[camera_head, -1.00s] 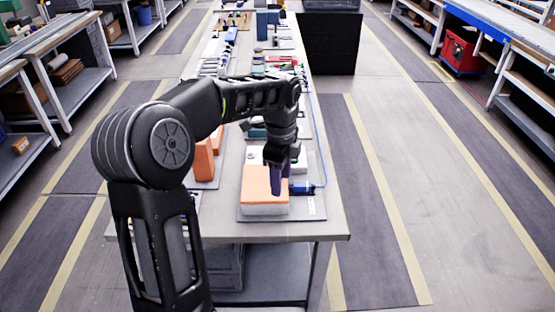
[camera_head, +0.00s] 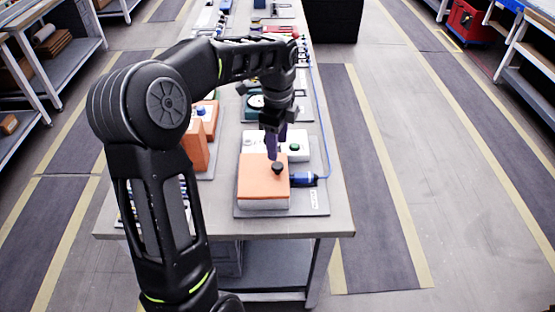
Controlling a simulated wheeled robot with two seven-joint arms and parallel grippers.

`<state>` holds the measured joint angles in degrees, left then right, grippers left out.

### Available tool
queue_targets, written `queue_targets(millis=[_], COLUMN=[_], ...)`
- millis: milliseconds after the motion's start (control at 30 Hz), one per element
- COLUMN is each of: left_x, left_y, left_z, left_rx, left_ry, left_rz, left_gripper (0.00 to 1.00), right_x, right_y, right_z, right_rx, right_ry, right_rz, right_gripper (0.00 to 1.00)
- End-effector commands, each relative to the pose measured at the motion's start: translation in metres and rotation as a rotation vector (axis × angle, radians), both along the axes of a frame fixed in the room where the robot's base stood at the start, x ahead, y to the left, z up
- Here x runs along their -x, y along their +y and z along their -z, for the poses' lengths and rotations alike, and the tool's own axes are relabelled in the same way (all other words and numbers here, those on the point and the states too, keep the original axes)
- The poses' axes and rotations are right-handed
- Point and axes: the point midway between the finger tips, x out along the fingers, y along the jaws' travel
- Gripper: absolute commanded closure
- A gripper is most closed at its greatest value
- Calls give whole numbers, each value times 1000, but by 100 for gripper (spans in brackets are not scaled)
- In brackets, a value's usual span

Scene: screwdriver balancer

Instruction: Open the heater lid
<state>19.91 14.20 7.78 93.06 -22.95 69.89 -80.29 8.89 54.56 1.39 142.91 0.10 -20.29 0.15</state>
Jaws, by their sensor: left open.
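The heater is a white box with a flat orange lid (camera_head: 262,186), which appears shut. A small black knob (camera_head: 277,168) sits on the lid near its far right part. A white section (camera_head: 294,141) with a dark green button shows behind the lid. My left gripper (camera_head: 272,156) points down, just above and behind the knob, with dark purple fingers. It is open and holds nothing that I can see; whether a fingertip touches the knob cannot be told. My right gripper is not in view.
The heater stands on a grey plate (camera_head: 316,205) near the front of the table (camera_head: 335,222). A blue connector (camera_head: 304,179) with a blue cable is at its right. Orange blocks (camera_head: 195,145) stand to the left behind my arm. Other items line the table further back.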

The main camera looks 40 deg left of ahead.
Motion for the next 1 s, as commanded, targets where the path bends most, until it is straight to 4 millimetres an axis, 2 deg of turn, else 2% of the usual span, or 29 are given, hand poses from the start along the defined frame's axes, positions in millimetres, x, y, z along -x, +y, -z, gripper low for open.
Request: queue_targets(millis=[300, 500, 800, 1000], left_x=[1, 1, 0, 0], left_y=[-1, 0, 0, 0], left_z=[46, 67, 70, 70], left_rx=[2, 0, 1, 0], left_ry=[4, 1, 0, 0], left_rz=[0, 0, 0, 0], left_gripper=[48, 48, 48, 63], right_x=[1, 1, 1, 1], right_y=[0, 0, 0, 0], right_z=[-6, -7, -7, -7], right_rx=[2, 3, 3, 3], right_ry=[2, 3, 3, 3], right_rz=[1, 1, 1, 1], right_gripper=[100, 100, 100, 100])
